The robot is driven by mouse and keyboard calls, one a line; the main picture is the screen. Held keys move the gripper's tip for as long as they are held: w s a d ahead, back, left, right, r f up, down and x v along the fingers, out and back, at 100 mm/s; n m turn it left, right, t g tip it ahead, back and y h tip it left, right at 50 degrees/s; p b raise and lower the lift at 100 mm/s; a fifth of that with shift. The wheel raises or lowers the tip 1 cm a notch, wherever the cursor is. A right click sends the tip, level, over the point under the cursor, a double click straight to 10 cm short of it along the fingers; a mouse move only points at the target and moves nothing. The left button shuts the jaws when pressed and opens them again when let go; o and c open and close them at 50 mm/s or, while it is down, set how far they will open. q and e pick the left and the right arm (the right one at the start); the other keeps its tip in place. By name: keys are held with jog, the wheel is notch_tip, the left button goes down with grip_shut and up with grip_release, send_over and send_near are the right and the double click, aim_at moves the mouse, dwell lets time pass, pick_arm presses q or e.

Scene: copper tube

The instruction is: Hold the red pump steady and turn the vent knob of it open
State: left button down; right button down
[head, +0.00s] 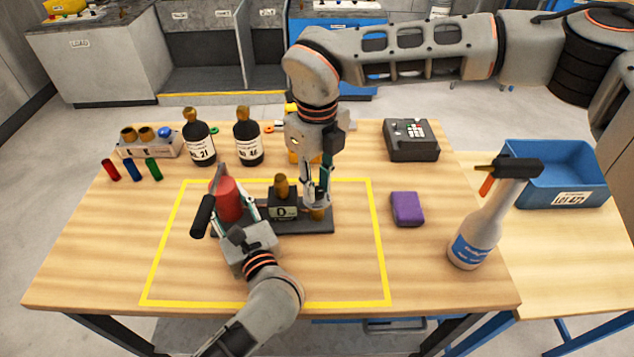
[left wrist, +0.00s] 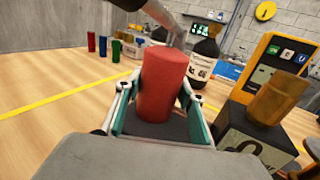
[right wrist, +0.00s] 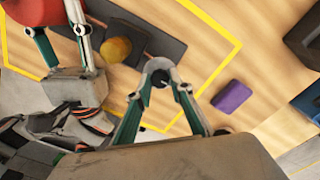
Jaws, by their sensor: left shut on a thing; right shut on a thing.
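The red pump (head: 228,196) is an upright red cylinder at the left end of a dark base plate (head: 270,222). A black-gripped lever (head: 202,216) is at its side. My left gripper (head: 232,205) is shut on the red cylinder, one finger on each side, and the cylinder also shows between the fingers in the left wrist view (left wrist: 164,85). A small brass knob (head: 317,213) sits at the base plate's right end. My right gripper (head: 314,198) points down, shut on it.
A black block (head: 283,210) with a brass top (head: 282,186) stands between the grippers. Dark bottles (head: 199,148) are behind. A purple block (head: 407,208), a spray bottle (head: 478,228) and a blue bin (head: 555,190) are to the right. The yellow-outlined area's front is clear apart from my left arm.

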aim_at(317, 190)
dwell(0.4)
jog(key=c, duration=1.8)
grip_release()
notch_tip(317, 190, up, 12)
jog(key=shift+r, duration=0.1)
pick_arm(q)
jog(key=c, duration=1.2)
grip_release()
